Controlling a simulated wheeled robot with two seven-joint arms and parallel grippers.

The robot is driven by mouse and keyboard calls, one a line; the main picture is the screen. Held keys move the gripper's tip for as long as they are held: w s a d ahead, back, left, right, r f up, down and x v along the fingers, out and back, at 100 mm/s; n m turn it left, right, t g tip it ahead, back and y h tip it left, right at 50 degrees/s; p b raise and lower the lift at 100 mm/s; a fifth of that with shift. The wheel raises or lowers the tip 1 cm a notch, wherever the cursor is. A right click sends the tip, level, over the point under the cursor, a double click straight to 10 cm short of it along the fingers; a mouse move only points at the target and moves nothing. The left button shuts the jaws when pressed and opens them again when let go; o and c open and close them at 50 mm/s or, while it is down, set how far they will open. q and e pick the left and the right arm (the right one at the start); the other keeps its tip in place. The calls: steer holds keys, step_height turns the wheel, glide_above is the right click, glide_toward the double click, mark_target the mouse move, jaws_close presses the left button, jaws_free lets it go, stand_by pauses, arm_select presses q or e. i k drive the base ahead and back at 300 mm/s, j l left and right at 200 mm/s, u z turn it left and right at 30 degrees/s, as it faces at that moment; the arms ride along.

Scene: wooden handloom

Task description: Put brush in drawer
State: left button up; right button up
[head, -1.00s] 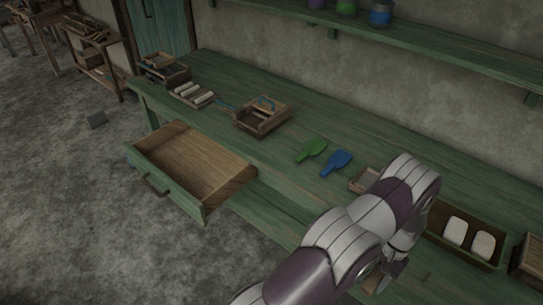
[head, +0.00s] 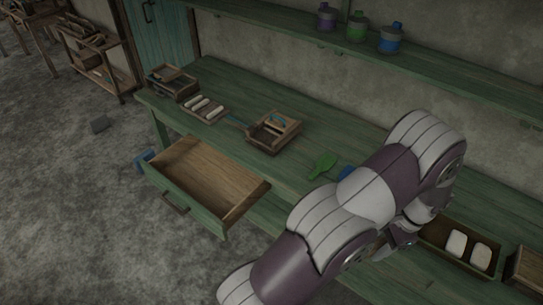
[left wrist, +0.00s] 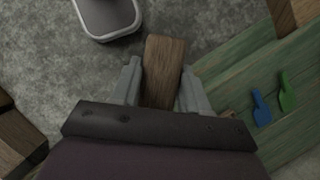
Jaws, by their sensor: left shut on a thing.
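The open drawer (head: 205,178) sticks out from the front of the green table and looks empty. My left gripper (head: 398,240) is over the right part of the table in the head view, partly hidden by my own arm. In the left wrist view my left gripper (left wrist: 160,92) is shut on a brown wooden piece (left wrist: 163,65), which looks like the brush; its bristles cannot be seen. My right gripper is not in view.
On the green table (head: 330,135) lie a green paddle-shaped tool (head: 323,166) and a blue one (head: 346,173), mostly hidden by my arm. A wooden box (head: 273,131) stands behind the drawer. A tray with white blocks (head: 432,233) is at the right. A shelf holds several jars.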

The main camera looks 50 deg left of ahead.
mark_target(216, 182)
steer(key=k+j, duration=0.1)
steer(key=j, duration=0.35)
steer(key=k+j, duration=0.1)
steer(key=j, duration=0.35)
steer(key=k+j, duration=0.1)
steer(key=j, duration=0.35)
steer(key=k+j, duration=0.15)
steer(key=j, duration=0.3)
steer(key=k+j, duration=0.1)
steer(key=j, duration=0.35)
steer(key=i+j, duration=0.1)
steer(key=j, duration=0.4)
steer(key=i+j+z, duration=0.1)
steer(key=j, duration=0.4)
